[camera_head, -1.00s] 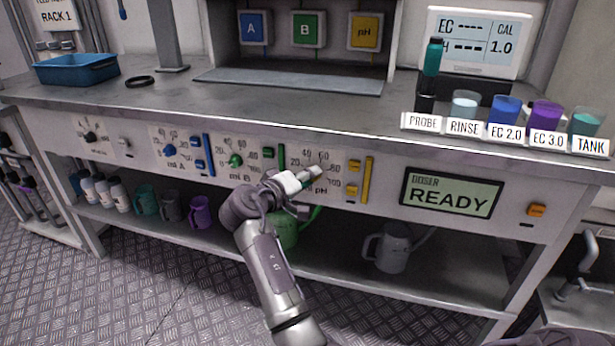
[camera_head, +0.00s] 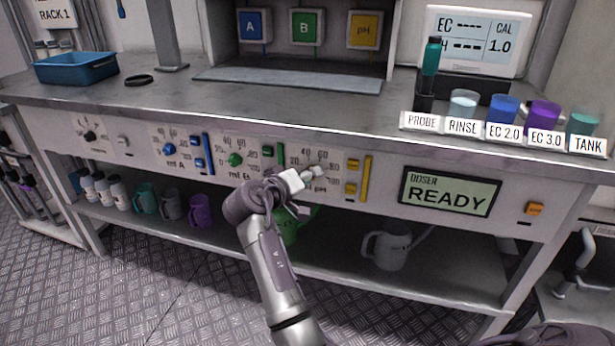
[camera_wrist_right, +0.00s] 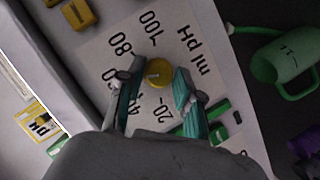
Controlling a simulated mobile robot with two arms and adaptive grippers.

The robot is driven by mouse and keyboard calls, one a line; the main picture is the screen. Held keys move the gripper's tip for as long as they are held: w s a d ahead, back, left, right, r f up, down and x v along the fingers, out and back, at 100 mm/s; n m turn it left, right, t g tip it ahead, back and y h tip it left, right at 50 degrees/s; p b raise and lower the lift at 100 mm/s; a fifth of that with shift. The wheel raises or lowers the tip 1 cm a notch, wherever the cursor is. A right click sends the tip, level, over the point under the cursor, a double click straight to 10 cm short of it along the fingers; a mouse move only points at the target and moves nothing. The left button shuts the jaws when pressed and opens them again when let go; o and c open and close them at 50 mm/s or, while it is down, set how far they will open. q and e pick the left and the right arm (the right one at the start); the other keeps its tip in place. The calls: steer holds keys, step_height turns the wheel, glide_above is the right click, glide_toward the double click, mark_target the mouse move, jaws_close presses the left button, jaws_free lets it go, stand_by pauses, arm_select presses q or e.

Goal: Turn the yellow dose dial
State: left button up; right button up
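The yellow dose dial (camera_wrist_right: 158,72) shows in the right wrist view, round, on a white scale panel marked "ml pH" with printed numbers. My right gripper (camera_wrist_right: 160,82) is open, its two teal-padded fingers on either side of the dial, with narrow gaps visible. Contact with the dial cannot be made out. In the head view my right gripper (camera_head: 314,173) is at the pH section of the bench front and hides the dial. My left gripper is not in view.
Yellow buttons (camera_head: 352,178) and a yellow bar (camera_head: 366,179) are right of the gripper. The green dial (camera_head: 235,160) and blue dial (camera_head: 169,149) are to the left. The doser display (camera_head: 450,192) reads READY. A green watering can (camera_head: 288,230) stands below.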

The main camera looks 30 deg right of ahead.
steer(key=o, duration=0.3)
